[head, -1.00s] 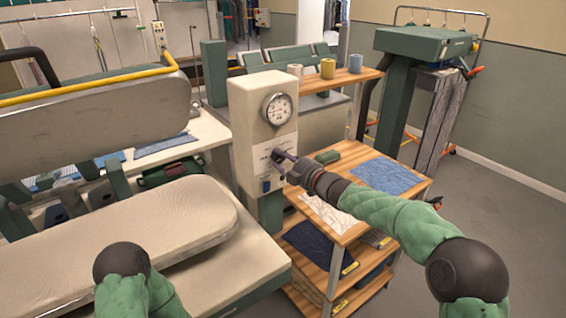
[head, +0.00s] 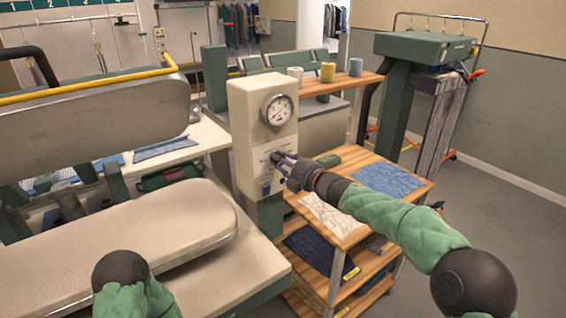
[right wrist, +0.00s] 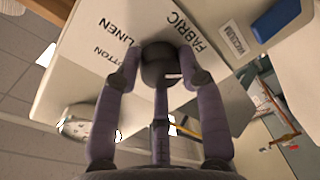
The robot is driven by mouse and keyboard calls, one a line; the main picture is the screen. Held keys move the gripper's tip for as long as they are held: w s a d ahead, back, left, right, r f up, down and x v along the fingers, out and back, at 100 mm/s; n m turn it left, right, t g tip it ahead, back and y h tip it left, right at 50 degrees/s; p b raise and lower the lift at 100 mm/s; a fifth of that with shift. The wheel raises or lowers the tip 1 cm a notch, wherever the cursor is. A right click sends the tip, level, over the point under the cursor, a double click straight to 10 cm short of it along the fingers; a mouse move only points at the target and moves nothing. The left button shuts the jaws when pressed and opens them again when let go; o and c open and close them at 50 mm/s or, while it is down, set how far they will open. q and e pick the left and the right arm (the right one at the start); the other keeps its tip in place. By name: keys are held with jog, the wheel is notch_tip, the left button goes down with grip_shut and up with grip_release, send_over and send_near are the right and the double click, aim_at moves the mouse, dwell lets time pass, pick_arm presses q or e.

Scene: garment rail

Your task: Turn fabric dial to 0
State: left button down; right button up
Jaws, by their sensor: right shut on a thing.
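The fabric dial is a dark round knob (right wrist: 162,66) on the front of the cream control box (head: 238,125). In the right wrist view the words FABRIC, LINEN and one ending in OTTON are printed around it, and a pale pointer mark shows on the knob. My right gripper (head: 281,158) is at the box front, and its fingers (right wrist: 160,75) are closed around the knob. The gripper hides most of the dial in the head view. My left arm shows at the bottom left of the head view, but its gripper is out of the picture.
A round gauge (head: 278,110) sits above the dial. A blue switch (right wrist: 275,18) labelled VACUUM is beside it. A padded pressing board (head: 130,235) stands left of the box. A wooden shelf cart (head: 345,225) with folded cloth stands below my right arm.

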jog(key=shift+f, duration=0.15)
jog(key=o, duration=1.1)
jog(key=shift+o, duration=0.2)
jog(key=v, duration=1.2)
